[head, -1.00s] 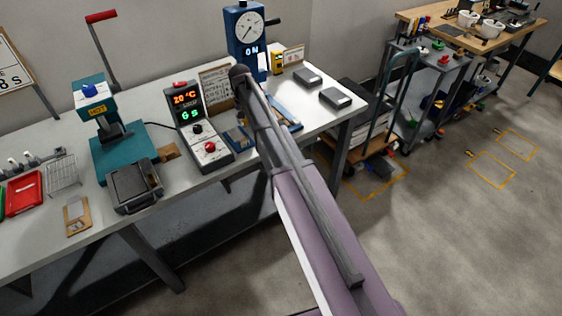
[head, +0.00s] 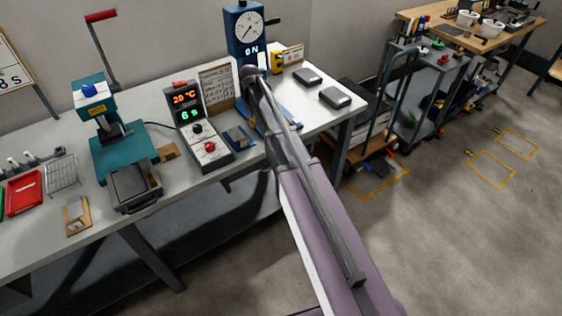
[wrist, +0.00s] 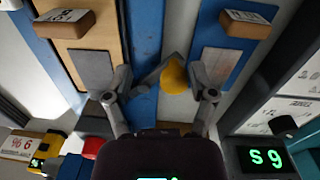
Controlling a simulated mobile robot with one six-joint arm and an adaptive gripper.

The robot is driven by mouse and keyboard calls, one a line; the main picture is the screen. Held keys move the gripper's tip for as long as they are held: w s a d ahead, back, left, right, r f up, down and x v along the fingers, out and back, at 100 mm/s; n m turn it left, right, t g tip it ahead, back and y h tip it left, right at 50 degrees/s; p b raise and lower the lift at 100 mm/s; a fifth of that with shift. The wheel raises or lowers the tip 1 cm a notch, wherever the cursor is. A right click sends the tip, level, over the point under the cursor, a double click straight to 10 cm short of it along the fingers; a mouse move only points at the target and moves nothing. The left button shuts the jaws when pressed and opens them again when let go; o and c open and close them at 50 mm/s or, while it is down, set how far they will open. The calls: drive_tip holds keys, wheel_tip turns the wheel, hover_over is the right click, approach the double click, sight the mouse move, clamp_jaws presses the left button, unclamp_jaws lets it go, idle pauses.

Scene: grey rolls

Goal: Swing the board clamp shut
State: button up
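In the wrist view, a dark grey lever with a yellow knob (wrist: 174,76), which looks like the board clamp's handle, slants over a blue base strip (wrist: 143,35). My gripper (wrist: 160,82) is open, with one finger on each side of the lever and knob. I cannot tell whether either finger touches them. A tan board (wrist: 100,35) with a grey plate lies left of the strip, and a blue board (wrist: 210,38) with a grey plate lies right of it. In the head view, my arm hides the clamp handle and most of the gripper; part of the blue base (head: 288,118) shows.
A control box (head: 203,130) with lit displays and a blue gauge stand (head: 246,40) are close to the gripper. Two grey boxes (head: 335,97) sit at the table's right end. A teal press (head: 112,130) and a dark tray (head: 134,185) stand further left.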

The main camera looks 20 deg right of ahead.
drive_tip(key=d+n, duration=0.1)
drive_tip(key=n, duration=0.1)
drive_tip(key=d+n, duration=0.1)
drive_tip(key=n, duration=0.1)
drive_tip(key=shift+w, duration=0.15)
wheel_tip(320, 180, up, 14)
drive_tip(key=p, duration=1.4)
drive_tip(key=s+f+m+b, duration=0.4)
drive_tip(key=s, duration=0.9)
drive_tip(key=s+f+m+b, duration=0.4)
drive_tip(key=s+f+b, duration=0.1)
drive_tip(key=s, duration=0.9)
drive_tip(key=shift+f+y, duration=0.25)
drive_tip(key=shift+y, duration=0.05)
drive_tip(key=shift+s, duration=0.15)
